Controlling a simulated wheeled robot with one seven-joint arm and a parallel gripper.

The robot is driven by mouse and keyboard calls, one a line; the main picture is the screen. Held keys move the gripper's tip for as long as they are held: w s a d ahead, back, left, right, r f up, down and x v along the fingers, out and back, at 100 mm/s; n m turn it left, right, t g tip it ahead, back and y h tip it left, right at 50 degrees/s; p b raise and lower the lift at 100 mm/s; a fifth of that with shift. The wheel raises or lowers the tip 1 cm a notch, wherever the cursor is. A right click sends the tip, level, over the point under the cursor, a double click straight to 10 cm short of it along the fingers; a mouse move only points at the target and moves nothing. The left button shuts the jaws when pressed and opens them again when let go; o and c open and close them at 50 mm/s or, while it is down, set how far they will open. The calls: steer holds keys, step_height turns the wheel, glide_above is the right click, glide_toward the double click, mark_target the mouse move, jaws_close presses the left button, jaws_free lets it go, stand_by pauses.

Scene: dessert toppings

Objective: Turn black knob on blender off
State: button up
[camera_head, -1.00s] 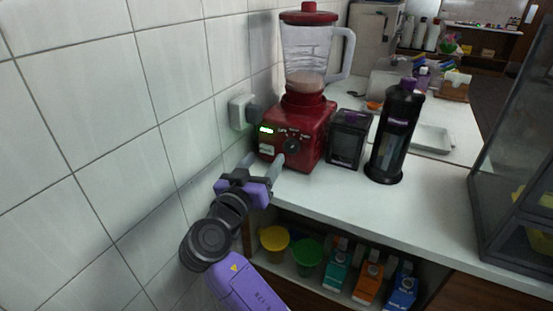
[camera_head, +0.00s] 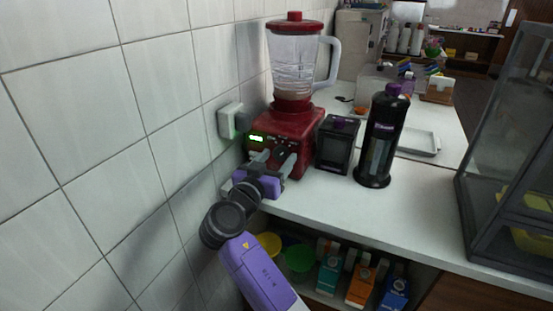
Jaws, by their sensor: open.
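The red blender (camera_head: 296,130) stands upright on the white counter near the tiled wall, with a clear jug, a red lid and a green lit display on its base. Its black knob (camera_head: 279,154) on the front of the base is small, dark and partly hidden by my gripper. My gripper (camera_head: 275,161) is open and empty, with its grey fingers spread in front of the blender base around the knob's area. I cannot tell whether a finger touches the knob.
A small black container (camera_head: 337,145) and a tall black bottle (camera_head: 381,138) stand to the right of the blender. A white wall socket (camera_head: 230,121) is close on the left. A glass case (camera_head: 510,160) is at the far right. Cartons and bowls sit on the shelf below.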

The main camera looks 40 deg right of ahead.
steer(key=shift+c, duration=0.3)
jaws_close()
